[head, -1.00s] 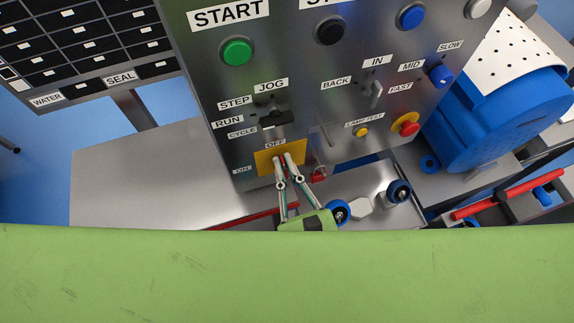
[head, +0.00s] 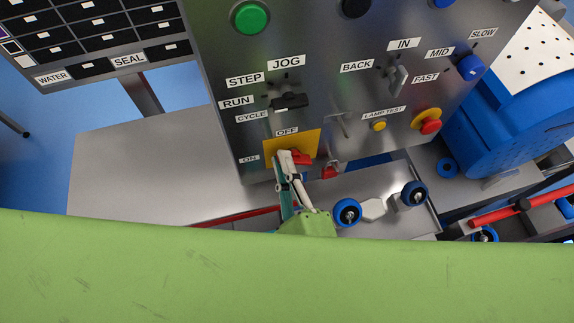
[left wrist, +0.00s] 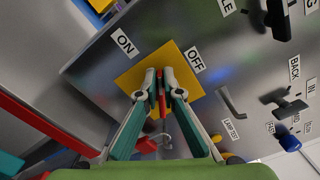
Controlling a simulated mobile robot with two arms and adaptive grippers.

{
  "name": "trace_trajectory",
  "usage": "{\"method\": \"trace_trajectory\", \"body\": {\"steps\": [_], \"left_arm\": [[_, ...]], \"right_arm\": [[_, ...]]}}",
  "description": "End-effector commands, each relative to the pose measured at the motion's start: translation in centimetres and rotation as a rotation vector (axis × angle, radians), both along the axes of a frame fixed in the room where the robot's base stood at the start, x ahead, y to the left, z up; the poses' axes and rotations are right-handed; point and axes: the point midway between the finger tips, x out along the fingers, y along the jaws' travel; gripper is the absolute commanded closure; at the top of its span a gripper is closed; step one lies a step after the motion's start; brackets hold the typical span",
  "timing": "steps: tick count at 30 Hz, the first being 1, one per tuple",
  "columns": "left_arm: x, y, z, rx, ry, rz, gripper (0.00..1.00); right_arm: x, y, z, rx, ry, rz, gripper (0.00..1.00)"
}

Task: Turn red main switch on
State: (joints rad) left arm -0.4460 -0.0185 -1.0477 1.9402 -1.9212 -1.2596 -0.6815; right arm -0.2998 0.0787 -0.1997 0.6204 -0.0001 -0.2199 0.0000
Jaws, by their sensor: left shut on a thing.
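The red main switch (head: 304,158) sits on a yellow square plate (head: 307,142) low on the grey control panel. An OFF label (head: 287,132) is above the plate and an ON label (head: 250,159) is to its left. My left gripper (head: 290,156) is shut on the red switch, its fingers seen nearly edge-on in the head view. The left wrist view shows the red handle (left wrist: 161,95) between the two fingertips, in front of the yellow plate (left wrist: 186,92). The fingers partly hide the handle, so its exact angle is hard to tell. My right gripper is not in view.
The panel also carries a black mode selector (head: 290,101), a grey lever (head: 397,80), a yellow lamp-test button (head: 378,125) and a red mushroom button (head: 430,126). Blue rollers (head: 347,212) lie below right. A grey flat surface (head: 150,165) is clear at left.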

Motion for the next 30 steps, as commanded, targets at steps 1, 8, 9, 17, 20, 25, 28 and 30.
{"method": "trace_trajectory", "body": {"steps": [1,8,9,17,20,25,28,30], "left_arm": [[0.0,0.1,-0.5,-0.043,-0.016,0.001,1.00],[0.0,0.4,-1.0,-0.238,-0.081,0.001,1.00],[0.0,0.4,-1.1,-0.268,-0.091,0.001,1.00],[-0.1,0.4,-1.4,-0.426,-0.141,0.000,1.00],[-0.1,0.4,-1.5,-0.466,-0.154,0.000,1.00],[-0.1,0.4,-1.5,-0.507,-0.167,0.000,1.00],[-0.1,0.4,-1.5,-0.519,-0.171,0.000,1.00],[-0.1,0.4,-1.5,-0.524,-0.173,0.000,1.00]], "right_arm": [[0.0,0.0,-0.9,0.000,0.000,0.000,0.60],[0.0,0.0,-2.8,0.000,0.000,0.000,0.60],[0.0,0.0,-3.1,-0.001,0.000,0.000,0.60],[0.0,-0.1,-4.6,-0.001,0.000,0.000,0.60],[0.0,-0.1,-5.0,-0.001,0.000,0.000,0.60],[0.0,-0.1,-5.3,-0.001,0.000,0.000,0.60],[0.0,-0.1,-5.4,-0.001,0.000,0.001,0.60],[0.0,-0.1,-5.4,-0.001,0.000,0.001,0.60]]}}
